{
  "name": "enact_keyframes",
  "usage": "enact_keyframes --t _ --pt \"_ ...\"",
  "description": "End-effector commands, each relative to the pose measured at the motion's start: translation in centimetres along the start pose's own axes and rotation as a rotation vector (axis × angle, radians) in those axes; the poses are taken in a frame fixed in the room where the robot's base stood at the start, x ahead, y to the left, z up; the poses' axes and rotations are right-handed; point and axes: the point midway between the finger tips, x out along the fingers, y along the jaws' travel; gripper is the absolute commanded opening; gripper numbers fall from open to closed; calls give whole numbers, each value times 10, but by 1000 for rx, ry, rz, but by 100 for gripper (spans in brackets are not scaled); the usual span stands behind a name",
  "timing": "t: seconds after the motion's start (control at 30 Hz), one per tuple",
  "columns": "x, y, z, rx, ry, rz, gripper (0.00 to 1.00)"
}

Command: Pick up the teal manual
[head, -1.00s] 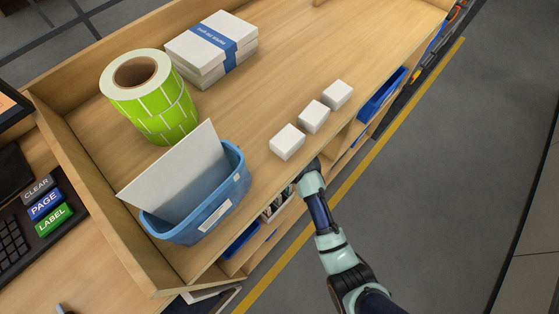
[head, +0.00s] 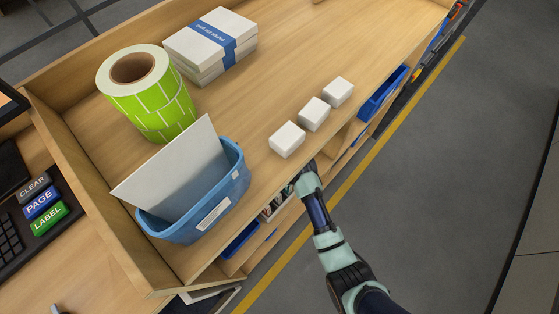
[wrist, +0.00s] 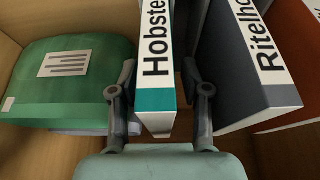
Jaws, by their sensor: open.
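The teal manual (wrist: 157,98) stands on edge in the wrist view, its white spine reading "Hobste…" above a teal band. My gripper (wrist: 160,85) is open, with one finger on each side of the lower end of this spine. I cannot tell whether either finger touches it. In the head view my arm reaches in under the bench top, and the gripper's fingers are hidden there.
A dark grey manual (wrist: 245,75) marked "Ritelho…" stands close right of my right finger, with a reddish one (wrist: 290,115) beyond. A green labelled package (wrist: 70,80) lies left. Above, small white boxes (head: 287,139) and a blue bin (head: 212,215) stand on the bench.

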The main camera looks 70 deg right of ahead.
Motion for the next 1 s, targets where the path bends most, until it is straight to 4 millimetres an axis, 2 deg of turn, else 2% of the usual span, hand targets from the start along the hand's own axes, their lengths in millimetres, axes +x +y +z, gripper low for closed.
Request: enact_keyframes --t 0.13,0.4,0.87,1.0 --pt "0 0 0 0 0 0 45" --pt "0 0 0 0 0 0 0" --pt "-2 0 -2 0 2 1 0" --pt "-24 0 -11 0 2 1 0"
